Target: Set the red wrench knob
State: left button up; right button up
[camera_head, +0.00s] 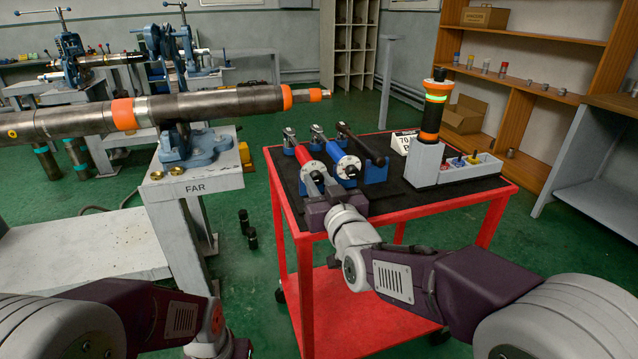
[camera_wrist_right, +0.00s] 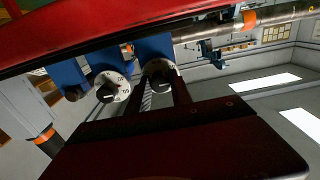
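The red wrench (camera_head: 305,162) lies leftmost in a row on the red cart, its white dial end facing my right gripper (camera_head: 322,184). In the right wrist view its white dial with a dark knob (camera_wrist_right: 162,78) shows between my right gripper's two dark fingers (camera_wrist_right: 163,92). The fingers stand apart, one on each side of the knob; whether they touch it I cannot tell. The dial's setting is not readable. The blue wrench (camera_head: 345,165) is beside the red one, and its numbered dial also shows in the right wrist view (camera_wrist_right: 113,87). My left arm is at the lower left, its gripper out of view.
A black-handled wrench (camera_head: 360,143) lies right of the blue one. The red cart (camera_head: 460,203) also bears an orange and black signal tower (camera_head: 435,105), a number card (camera_head: 403,142) and a grey bin (camera_head: 470,172). A long pipe (camera_head: 215,104) rests in a vise at left.

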grip_shut()
jog(key=m+b, duration=0.2)
jog(key=m, duration=0.1)
jog(key=shift+f, duration=0.15)
jog(key=m+b, duration=0.2)
jog(key=m, duration=0.1)
jog(key=shift+m, duration=0.4)
jog(key=m+b, duration=0.3)
jog(key=m, duration=0.1)
jog(key=shift+m, duration=0.4)
jog(key=shift+r+b, duration=0.2)
jog(key=shift+b, duration=0.1)
jog(key=o, duration=0.7)
grip_release()
